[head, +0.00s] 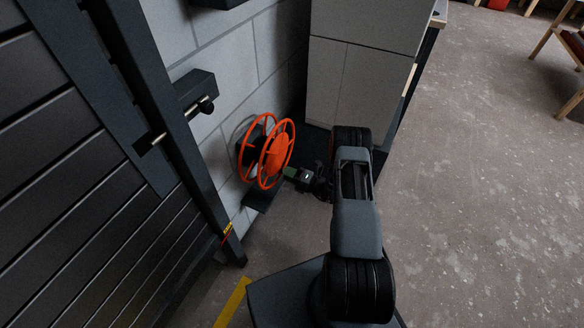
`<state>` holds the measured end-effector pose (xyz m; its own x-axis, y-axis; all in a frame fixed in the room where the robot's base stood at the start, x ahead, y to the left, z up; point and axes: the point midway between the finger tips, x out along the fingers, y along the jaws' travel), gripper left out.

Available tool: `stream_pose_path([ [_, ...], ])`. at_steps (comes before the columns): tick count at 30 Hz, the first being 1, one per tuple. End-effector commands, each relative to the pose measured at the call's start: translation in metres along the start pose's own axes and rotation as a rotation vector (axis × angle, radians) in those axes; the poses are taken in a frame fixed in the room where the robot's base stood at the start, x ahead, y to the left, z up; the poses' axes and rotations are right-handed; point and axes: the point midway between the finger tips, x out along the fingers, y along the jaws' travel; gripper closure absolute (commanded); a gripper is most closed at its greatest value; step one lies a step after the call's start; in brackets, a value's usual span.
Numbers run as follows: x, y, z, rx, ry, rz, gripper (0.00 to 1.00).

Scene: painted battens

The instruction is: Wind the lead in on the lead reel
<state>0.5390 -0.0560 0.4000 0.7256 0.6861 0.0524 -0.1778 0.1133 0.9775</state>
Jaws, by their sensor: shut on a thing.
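My gripper (291,173) is at the lower right of the reel's front rim. It is shut on the reel's crank handle, which is mostly hidden between the fingers. The lead itself cannot be made out.
A dark slatted gate with a post (170,110) stands at the left, with a bolt (205,105) on a wall bracket. A pale cabinet (365,75) stands behind the reel.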

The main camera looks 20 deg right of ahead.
Motion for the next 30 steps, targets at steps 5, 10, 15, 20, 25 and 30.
stream_pose_path([
  [5, 0.000, 0.005, -0.015, 0.152, -0.009, -0.001, 1.00],
  [10, 0.001, 0.009, -0.026, 0.272, -0.016, 0.000, 1.00],
  [15, 0.001, 0.013, -0.034, 0.361, -0.020, 0.001, 1.00],
  [20, 0.001, 0.015, -0.039, 0.415, -0.023, 0.002, 1.00],
  [25, 0.001, 0.016, -0.041, 0.446, -0.026, 0.002, 1.00],
  [30, 0.001, 0.016, -0.042, 0.456, -0.027, 0.002, 1.00],
])
